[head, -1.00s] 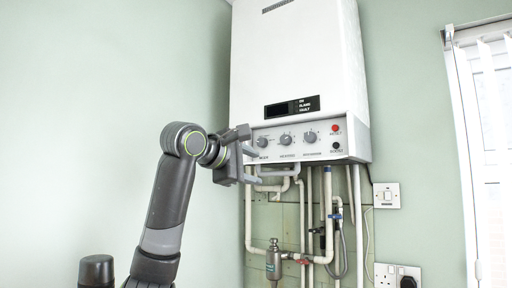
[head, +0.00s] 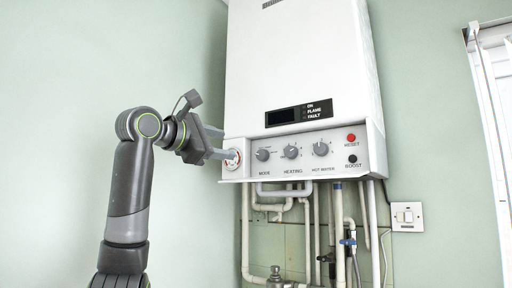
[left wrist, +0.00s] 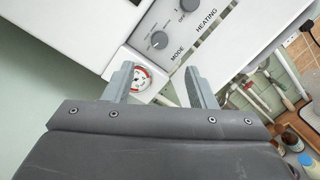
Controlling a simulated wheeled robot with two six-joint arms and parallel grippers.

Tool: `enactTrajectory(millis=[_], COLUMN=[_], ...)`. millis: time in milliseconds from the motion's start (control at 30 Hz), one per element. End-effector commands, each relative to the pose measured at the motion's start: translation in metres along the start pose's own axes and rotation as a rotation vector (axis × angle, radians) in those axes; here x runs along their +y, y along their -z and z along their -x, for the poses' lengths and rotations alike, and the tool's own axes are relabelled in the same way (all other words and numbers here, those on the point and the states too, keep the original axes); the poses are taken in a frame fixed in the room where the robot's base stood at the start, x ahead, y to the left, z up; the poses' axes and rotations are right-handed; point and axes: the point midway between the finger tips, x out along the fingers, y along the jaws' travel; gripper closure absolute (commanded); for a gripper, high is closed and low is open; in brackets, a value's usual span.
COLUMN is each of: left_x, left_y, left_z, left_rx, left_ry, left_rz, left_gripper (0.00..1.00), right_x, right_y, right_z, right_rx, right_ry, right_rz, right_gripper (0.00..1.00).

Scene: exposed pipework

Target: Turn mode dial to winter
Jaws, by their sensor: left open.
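The mode dial (head: 263,155) is a grey round knob above the word MODE, at the left of the boiler's control panel. It also shows in the left wrist view (left wrist: 159,40), beyond the fingertips, with its pointer on it. My left gripper (head: 228,145) is open and empty, with its fingers pointing right, near the panel's left end and left of the dial. In the left wrist view the two fingers (left wrist: 162,82) stand apart, with a round gauge (left wrist: 141,79) showing between them. The dial's printed settings are too small to read. My right gripper is not in view.
Heating (head: 291,151) and hot water (head: 320,148) knobs sit right of the mode dial. A red reset button (head: 351,138) and black boost button (head: 352,158) are farther right. Pipes (head: 298,215) run below the white boiler (head: 300,60). The wall at the left is clear.

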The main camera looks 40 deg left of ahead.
Motion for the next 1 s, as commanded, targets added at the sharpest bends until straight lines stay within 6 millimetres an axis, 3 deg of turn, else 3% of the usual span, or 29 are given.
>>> enactTrajectory(millis=[33, 167, 500, 700, 1000], left_x=[0.003, 0.003, 0.003, 0.001, -0.001], left_y=[-0.002, -0.003, -0.002, -0.001, 0.001], left_z=[-0.014, -0.043, -0.105, -0.126, -0.133], left_rx=[0.004, 0.003, 0.002, 0.001, 0.001], left_ry=[0.007, 0.007, 0.005, 0.003, 0.000], left_rz=[0.001, 0.001, 0.001, 0.000, -0.001], left_gripper=[0.49, 0.49, 0.49, 0.49, 0.49], right_x=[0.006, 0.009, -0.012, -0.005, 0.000], right_y=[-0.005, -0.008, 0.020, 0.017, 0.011], right_z=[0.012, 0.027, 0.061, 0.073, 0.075], right_rx=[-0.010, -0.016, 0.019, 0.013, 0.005], right_ry=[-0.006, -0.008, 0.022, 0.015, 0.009], right_rz=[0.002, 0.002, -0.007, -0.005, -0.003], right_gripper=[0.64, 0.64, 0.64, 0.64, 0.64])
